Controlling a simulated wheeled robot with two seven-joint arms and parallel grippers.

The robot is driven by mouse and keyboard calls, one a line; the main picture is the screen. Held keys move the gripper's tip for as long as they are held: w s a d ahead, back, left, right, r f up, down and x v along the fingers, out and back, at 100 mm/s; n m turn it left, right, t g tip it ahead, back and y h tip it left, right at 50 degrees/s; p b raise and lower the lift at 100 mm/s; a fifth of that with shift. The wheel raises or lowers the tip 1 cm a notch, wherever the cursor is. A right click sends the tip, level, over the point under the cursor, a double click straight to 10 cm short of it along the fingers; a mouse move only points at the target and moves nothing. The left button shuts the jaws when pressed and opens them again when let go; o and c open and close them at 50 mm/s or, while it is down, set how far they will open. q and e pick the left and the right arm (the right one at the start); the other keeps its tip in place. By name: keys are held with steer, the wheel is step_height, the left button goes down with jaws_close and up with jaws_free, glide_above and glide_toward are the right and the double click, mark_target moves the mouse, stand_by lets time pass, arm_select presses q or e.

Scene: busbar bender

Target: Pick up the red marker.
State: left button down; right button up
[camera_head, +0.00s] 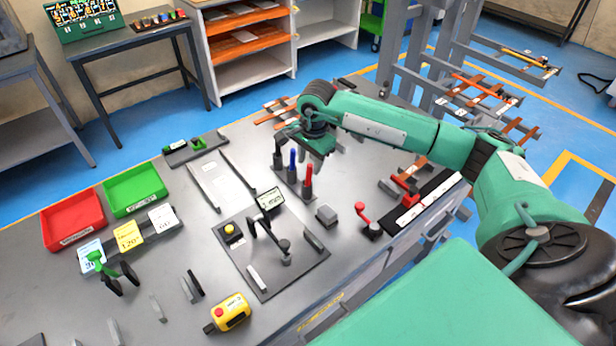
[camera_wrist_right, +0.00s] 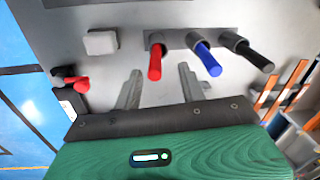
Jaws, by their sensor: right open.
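The red marker (camera_head: 308,178) stands upright in a grey holder (camera_head: 294,188) on the bench, with the blue marker (camera_head: 293,160) beside it. In the right wrist view, the red marker (camera_wrist_right: 155,62), blue marker (camera_wrist_right: 208,59) and black marker (camera_wrist_right: 256,57) stand in a row in the holder (camera_wrist_right: 182,38). My right gripper (camera_head: 312,146) hangs above the bench behind the red marker. In the right wrist view, its fingers (camera_wrist_right: 159,88) are apart and empty. The red marker appears ahead of the gap between them, not gripped. My left gripper is not in view.
A small grey block (camera_head: 327,215) and a red-handled device (camera_head: 365,219) are near the holder. A grey plate (camera_head: 262,275) with fixtures lies in front. Red (camera_head: 72,222) and green (camera_head: 133,190) trays sit at left. A yellow emergency-stop box (camera_head: 230,312) is at the front.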

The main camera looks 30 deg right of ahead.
mark_target(308, 181)
steer(key=shift+s+a+f+p, duration=0.15)
steer(key=shift+s+f+p, duration=0.1)
steer(key=shift+f+p, duration=0.45)
step_height(308, 181, down, 3)
steer(key=shift+w+f+p, duration=0.15)
steer(key=shift+p, duration=0.45)
steer(key=shift+f, duration=0.2)
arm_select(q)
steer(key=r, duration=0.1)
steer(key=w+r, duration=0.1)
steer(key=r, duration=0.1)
arm_select(e)
jaws_close()
